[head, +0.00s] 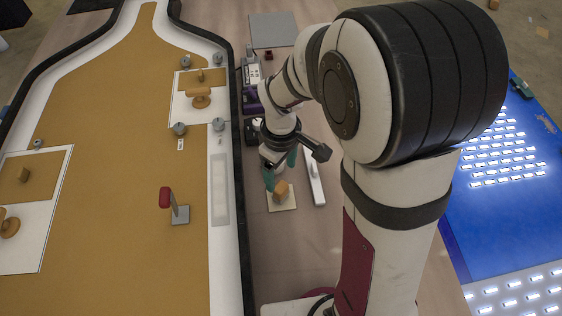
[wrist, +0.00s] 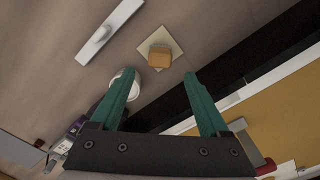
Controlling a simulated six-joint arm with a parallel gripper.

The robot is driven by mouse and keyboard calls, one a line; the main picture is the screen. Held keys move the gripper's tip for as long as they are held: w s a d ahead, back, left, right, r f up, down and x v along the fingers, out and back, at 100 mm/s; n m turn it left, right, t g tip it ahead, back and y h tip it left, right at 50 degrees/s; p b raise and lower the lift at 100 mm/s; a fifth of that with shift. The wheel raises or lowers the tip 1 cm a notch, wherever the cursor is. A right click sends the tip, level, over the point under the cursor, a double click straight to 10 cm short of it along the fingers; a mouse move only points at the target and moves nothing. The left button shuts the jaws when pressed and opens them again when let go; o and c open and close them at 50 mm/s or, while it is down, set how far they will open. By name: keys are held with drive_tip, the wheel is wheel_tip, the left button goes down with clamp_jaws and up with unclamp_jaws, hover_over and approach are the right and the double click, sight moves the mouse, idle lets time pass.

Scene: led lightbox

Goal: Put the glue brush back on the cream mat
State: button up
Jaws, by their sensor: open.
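The cream mat (head: 288,207) is a small square on the brown table, left of my arm; it also shows in the wrist view (wrist: 172,43). An orange-tan, block-like piece (head: 281,190) stands on it, seen again in the wrist view (wrist: 159,58). It looks like the glue brush, but I cannot tell its bristles. My gripper (head: 281,170) has green fingers, spread apart and empty, close to the mat's far side. In the wrist view the gripper (wrist: 159,74) points towards the block, which shows beyond the gap between the fingertips. I see no contact.
A white bar with a knob (head: 314,178) lies right of the mat. A white round thing (wrist: 123,80) is partly hidden behind the left finger. A black-edged tan panel (head: 120,130) is at left, with a red-handled tool (head: 178,210). A blue lit board (head: 500,210) is at right.

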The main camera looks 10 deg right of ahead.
sight(282, 189)
drive_tip(key=s+d+r+m, duration=0.2)
drive_tip(key=s+r+m, duration=0.4)
drive_tip(key=s+r, duration=0.25)
drive_tip(key=s+r+m+y, duration=0.1)
drive_tip(key=s+r+m, duration=0.1)
drive_tip(key=s+m, duration=0.6)
drive_tip(key=shift+s+a+m+y, duration=0.3)
drive_tip(key=shift+s+y, duration=0.1)
drive_tip(key=shift+s, duration=0.7)
